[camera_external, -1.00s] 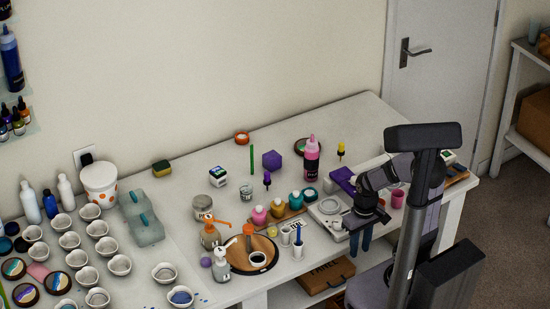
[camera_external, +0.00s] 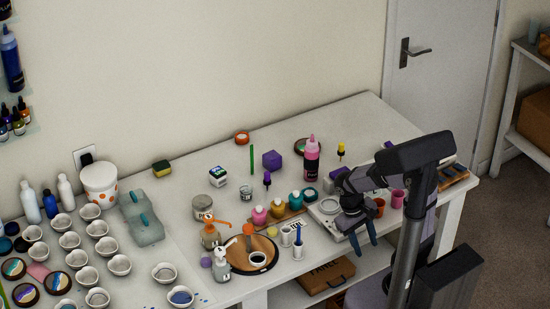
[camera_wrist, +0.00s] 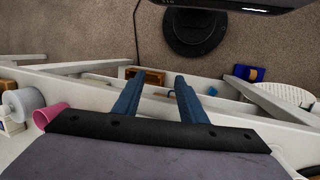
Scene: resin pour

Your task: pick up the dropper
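I cannot tell for certain which item is the dropper. Small upright candidates in the external view are a purple-topped one (camera_external: 267,180) at the table's middle, a yellow-topped one (camera_external: 341,150) farther back, and a blue one (camera_external: 298,236) near the front edge. All stand apart from my gripper (camera_external: 367,250). Its two blue fingers hang by the table's front edge, right of the candidates. In the wrist view my gripper (camera_wrist: 158,78) is open, with nothing held between the fingers. No candidate is clearly visible there.
A pink bottle (camera_external: 311,160) stands behind my wrist. Several paint bottles and a round wooden board (camera_external: 270,247) lie to the left. A cardboard box (camera_external: 328,275) sits on the lower shelf.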

